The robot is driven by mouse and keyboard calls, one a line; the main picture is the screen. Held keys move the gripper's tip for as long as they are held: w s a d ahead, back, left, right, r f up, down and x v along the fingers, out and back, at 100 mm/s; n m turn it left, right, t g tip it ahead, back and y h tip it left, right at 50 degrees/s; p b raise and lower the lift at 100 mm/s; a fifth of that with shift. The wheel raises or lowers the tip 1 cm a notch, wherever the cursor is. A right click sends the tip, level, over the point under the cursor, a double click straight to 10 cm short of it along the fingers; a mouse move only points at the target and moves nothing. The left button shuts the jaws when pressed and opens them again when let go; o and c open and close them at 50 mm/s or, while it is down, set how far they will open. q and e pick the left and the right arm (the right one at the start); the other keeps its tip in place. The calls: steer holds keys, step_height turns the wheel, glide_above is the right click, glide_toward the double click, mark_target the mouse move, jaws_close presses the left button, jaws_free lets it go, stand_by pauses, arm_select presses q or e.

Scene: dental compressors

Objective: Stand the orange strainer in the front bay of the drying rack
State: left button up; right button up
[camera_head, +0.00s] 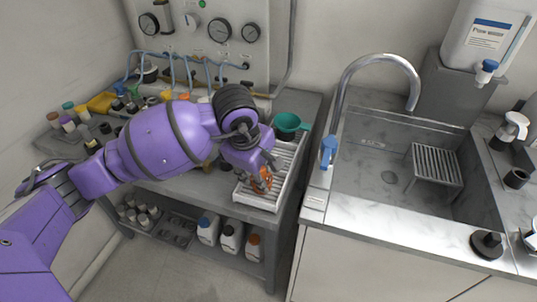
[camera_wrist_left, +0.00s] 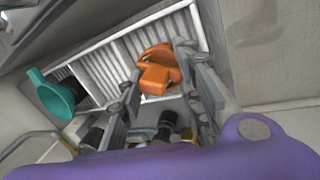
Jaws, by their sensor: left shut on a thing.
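My left gripper (camera_head: 265,182) reaches over the front part of the white drying rack (camera_head: 287,175). It is shut on the orange strainer (camera_head: 262,179), mostly hidden by the gripper and arm in the head view. In the left wrist view the strainer (camera_wrist_left: 156,70) is between the fingers (camera_wrist_left: 155,82), over the rack's slatted floor (camera_wrist_left: 190,27). I cannot tell whether it touches the rack. A teal strainer or funnel (camera_head: 288,122) is at the rack's back end; it also shows in the left wrist view (camera_wrist_left: 55,95). My right gripper is not in view.
A steel sink (camera_head: 390,178) with a tall curved faucet (camera_head: 378,62) is to the right of the rack. Bottles and jars crowd the bench behind my arm. Several white bottles (camera_head: 231,235) stand on the shelf below.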

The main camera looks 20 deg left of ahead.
arm_select(q)
steer(key=o, duration=1.1)
steer(key=c, duration=0.4)
